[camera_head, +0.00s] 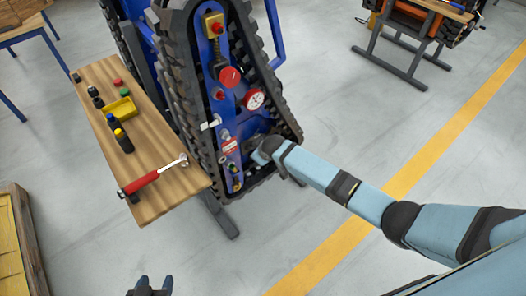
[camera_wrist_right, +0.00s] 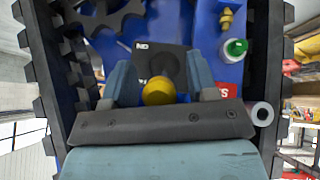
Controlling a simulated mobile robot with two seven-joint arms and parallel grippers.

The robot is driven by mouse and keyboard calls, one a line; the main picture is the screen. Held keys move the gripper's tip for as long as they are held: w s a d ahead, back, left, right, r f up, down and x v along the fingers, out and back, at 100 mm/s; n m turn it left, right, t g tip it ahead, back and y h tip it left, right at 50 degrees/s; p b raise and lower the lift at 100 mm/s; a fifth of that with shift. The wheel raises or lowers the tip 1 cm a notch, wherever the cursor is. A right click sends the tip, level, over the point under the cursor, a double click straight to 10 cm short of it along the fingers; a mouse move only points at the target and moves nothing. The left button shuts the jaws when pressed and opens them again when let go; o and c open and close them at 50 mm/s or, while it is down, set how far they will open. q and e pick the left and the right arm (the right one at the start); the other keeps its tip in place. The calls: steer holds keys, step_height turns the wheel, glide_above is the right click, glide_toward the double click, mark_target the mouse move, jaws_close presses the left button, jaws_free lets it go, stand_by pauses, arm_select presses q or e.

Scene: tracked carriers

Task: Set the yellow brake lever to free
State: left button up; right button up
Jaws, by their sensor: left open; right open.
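The yellow brake lever's round knob (camera_wrist_right: 158,92) shows in the right wrist view, in front of a dark plate with white lettering partly covered. My right gripper (camera_wrist_right: 160,66) is open, with one finger on each side of the knob and a gap visible beside it. In the head view my right arm reaches the lower end of the blue panel of the tracked carrier (camera_head: 215,105); its wrist hides the lever there. My left gripper (camera_head: 154,286) is open and empty at the bottom edge of the head view, away from the carrier.
A green-and-white knob (camera_wrist_right: 235,48) and a brass fitting (camera_wrist_right: 226,18) sit close beside the right gripper. A wooden bench (camera_head: 160,165) left of the carrier holds a red-handled hammer (camera_head: 150,177), a yellow tray (camera_head: 121,109) and bottles. A wooden crate (camera_head: 22,245) stands lower left.

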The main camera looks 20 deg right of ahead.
steer(key=v, duration=1.3)
steer(key=shift+r, duration=0.35)
steer(key=shift+s, duration=0.1)
steer(key=s+f+m+t+y+p, duration=0.1)
steer(key=s+f+t, duration=0.1)
steer(key=s, duration=1.1)
steer(key=s+f+m+t+y+p, duration=0.1)
steer(key=s+f+m+t, duration=0.1)
steer(key=s, duration=1.1)
steer(key=shift+s+a+p, duration=0.3)
steer(key=shift+s+a, duration=0.1)
steer(key=shift+a, duration=0.05)
